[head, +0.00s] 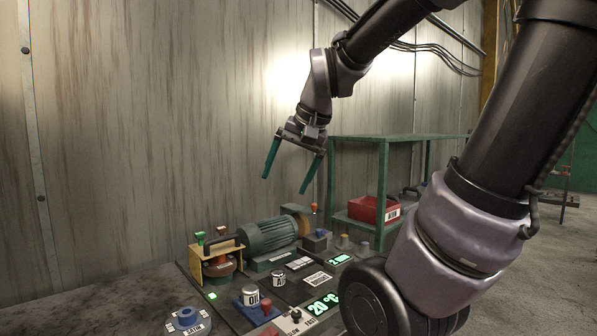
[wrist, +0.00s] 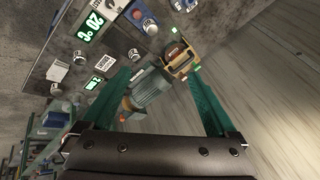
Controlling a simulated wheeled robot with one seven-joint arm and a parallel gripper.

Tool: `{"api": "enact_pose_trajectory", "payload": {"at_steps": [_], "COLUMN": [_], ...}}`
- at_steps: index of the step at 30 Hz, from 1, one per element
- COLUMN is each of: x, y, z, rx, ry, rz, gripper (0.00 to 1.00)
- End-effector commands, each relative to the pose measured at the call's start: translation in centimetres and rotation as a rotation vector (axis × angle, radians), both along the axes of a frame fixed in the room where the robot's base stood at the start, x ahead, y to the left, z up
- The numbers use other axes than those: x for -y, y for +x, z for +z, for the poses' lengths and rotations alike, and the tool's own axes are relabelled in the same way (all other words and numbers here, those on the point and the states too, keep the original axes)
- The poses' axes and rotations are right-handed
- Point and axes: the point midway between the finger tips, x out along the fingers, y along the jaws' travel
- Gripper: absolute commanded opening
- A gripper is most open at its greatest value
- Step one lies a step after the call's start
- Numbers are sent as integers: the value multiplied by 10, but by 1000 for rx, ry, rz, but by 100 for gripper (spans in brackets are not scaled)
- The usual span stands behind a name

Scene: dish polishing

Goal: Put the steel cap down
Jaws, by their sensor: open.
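My gripper (head: 284,185) is open, with its two green fingers spread and nothing between them. It hangs high above the polishing bench, well apart from everything on it. In the wrist view my gripper (wrist: 166,75) shows the same empty gap over the bench. Two small silvery cylinders stand on the bench panel: one labelled OIL (head: 250,295) on a blue base, and a labelled silvery cylinder (head: 278,278) to its right. I cannot tell for sure which of them is the steel cap. Neither touches my gripper.
A green motor (head: 269,236) and a yellow bracket (head: 215,262) stand at the back of the bench. A blue ring-shaped part (head: 187,317) is at the front left. A green shelf (head: 384,160) with a red bin (head: 373,209) stands right. The wall is behind.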

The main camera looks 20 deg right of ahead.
Motion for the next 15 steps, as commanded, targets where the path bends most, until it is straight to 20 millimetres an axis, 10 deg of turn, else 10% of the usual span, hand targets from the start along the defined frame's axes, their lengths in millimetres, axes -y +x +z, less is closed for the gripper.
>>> {"api": "enact_pose_trajectory", "payload": {"at_steps": [6, 15], "x": [4, 5], "y": [-44, -52], "z": [16, 17], "rx": [128, 150], "ry": [-71, -90], "rz": [85, 106], "gripper": [93, 93]}}
